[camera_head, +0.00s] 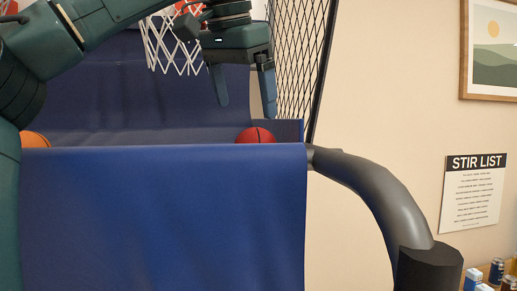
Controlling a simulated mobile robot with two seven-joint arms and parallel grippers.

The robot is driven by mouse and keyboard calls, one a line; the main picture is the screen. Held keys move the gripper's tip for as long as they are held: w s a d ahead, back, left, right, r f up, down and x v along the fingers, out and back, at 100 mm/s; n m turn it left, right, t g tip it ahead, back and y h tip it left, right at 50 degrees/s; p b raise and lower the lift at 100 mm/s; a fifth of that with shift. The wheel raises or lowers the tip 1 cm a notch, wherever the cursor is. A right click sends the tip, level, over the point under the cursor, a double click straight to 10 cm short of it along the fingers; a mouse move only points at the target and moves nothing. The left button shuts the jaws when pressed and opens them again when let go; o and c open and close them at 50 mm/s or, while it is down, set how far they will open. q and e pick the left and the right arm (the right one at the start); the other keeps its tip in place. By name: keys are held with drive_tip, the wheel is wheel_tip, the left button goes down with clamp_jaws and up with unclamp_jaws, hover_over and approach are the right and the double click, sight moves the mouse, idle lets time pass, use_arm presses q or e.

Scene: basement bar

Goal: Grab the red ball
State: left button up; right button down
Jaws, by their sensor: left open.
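The red ball (256,136) rests at the right end of the blue arcade hoop ramp, behind the raised front panel (170,205). Its lower part is hidden by the panel's top edge. My left gripper (246,112) hangs above the ball, pointing down. Its two fingers are spread apart with nothing between them. The left fingertip is up and left of the ball, and the right fingertip is just above the ball's right side in the picture. I cannot tell whether that finger touches the ball. My right gripper is not in view.
An orange ball (35,140) sits at the ramp's left end. Black side netting (298,50) stands close to the right of my gripper. A hoop net (172,42) hangs behind. A thick grey padded rail (375,185) curves down at right. Small cans (496,270) stand lower right.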

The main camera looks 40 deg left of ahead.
sight(248, 132)
use_arm(q)
drive_tip(key=x, duration=0.4)
drive_tip(key=shift+a+f, duration=0.1)
drive_tip(key=shift+f, duration=0.1)
drive_tip(key=x, duration=0.3)
drive_tip(key=w+x, duration=0.1)
drive_tip(key=x, duration=0.1)
drive_tip(key=shift+w+f, duration=0.1)
drive_tip(key=shift+f, duration=0.05)
drive_tip(key=shift+c, duration=0.4)
drive_tip(key=c, duration=0.9)
